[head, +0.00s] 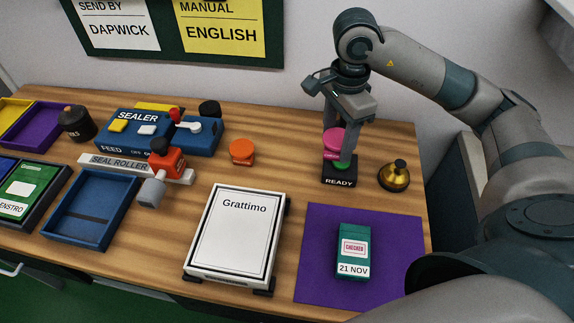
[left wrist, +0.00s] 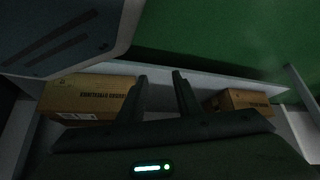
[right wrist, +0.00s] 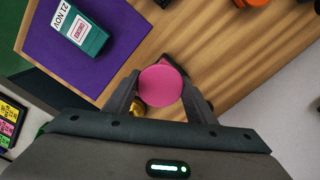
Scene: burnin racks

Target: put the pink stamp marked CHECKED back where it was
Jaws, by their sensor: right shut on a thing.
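My right gripper (head: 338,128) is shut on the pink stamp (head: 333,142), directly over or on a black block marked READY (head: 339,181). A green piece shows just below the stamp on that block; I cannot tell whether the stamp touches it. The right wrist view shows the stamp's round pink top (right wrist: 160,86) between the fingers. A teal box (head: 353,252) on the purple mat (head: 317,283) bears a red CHECKED print and the label 21 NOV. My left gripper (left wrist: 159,78) is open and empty in the left wrist view, outside the head view.
The Grattimo case (head: 235,232), an empty blue tray (head: 91,208) and a blue sealer (head: 134,128) stand further left. Cardboard boxes (left wrist: 88,97) lie below the left gripper.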

